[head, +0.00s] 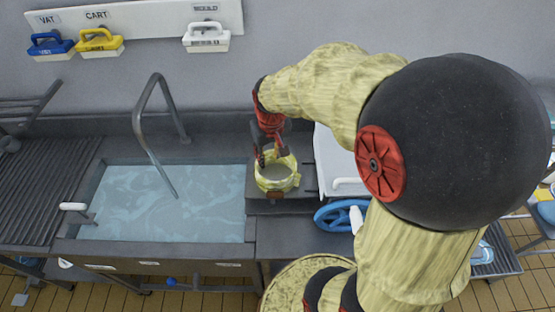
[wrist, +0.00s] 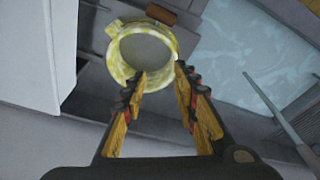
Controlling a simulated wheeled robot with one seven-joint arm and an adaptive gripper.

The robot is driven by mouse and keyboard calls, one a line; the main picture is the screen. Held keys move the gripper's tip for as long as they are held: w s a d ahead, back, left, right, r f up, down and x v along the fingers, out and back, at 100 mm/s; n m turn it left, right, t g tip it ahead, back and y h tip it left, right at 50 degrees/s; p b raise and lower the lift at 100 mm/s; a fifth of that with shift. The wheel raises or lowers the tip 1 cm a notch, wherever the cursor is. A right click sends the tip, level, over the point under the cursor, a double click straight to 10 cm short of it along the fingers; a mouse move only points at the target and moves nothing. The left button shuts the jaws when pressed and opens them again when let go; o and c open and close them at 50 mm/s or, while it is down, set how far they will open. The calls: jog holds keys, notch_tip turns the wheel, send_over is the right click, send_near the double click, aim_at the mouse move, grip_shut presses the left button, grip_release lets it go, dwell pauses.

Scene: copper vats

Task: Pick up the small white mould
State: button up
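A small round open-topped mould (head: 264,184), whitish with yellow patches, stands upright on a dark ledge right of the sink in the head view. It has a brown tab on its side. My gripper (head: 271,160) points down at its back rim. In the wrist view the mould (wrist: 115,57) lies just past my open gripper (wrist: 159,73). The left fingertip overlaps the near rim in the picture; the right fingertip is beside the rim. I cannot tell whether either touches. Nothing is held between the fingers.
The sink (head: 165,205) holds pale blue liquid, with a curved tap (head: 148,130) over it. Brushes hang on the wall rail (head: 150,17). A slatted rack (head: 45,190) is left.

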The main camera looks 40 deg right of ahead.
jog(key=w+d+f+g+p, duration=0.1)
jog(key=d+p, duration=0.5)
jog(key=m+g+p, duration=0.1)
jog(key=m+p, duration=0.1)
jog(key=p, duration=0.3)
send_over(295, 161)
jog(key=shift+y, duration=0.4)
notch_tip(295, 161, down, 5)
jog(key=shift+s+r, duration=0.1)
notch_tip(295, 161, down, 8)
jog(key=shift+r+p, duration=0.25)
jog(key=shift+p, duration=0.25)
jog(key=c, duration=0.7)
grip_shut()
